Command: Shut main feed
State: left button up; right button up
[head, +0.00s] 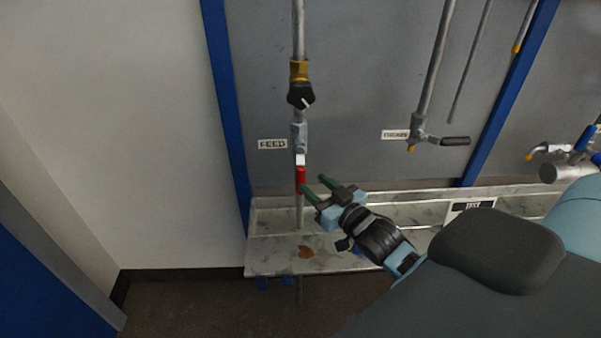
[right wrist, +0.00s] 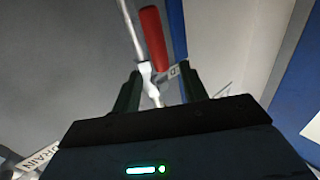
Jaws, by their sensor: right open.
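A valve with a red lever (head: 300,178) sits on the left vertical pipe; the lever hangs down along the pipe. The small label (head: 272,144) beside this valve is too small to read. My right gripper (head: 313,185) is open and empty. In the head view its fingers point up-left, with one fingertip near the lower end of the red lever; I cannot tell if they touch. In the right wrist view the red lever (right wrist: 153,36) shows beyond the fingers, and part of the valve appears between them. My left gripper is not in view.
A black-handled valve (head: 455,141) with its own label (head: 395,134) is on the pipe to the right. A black knob (head: 301,95) sits above the red-levered valve. A stained ledge (head: 265,255) runs below. A blue post (head: 229,110) stands left of the pipe.

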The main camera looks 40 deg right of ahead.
aim_at(304, 176)
jog(key=w, duration=0.6)
jog(key=shift+w+a, duration=0.15)
jog(key=shift+w, duration=0.1)
grip_shut()
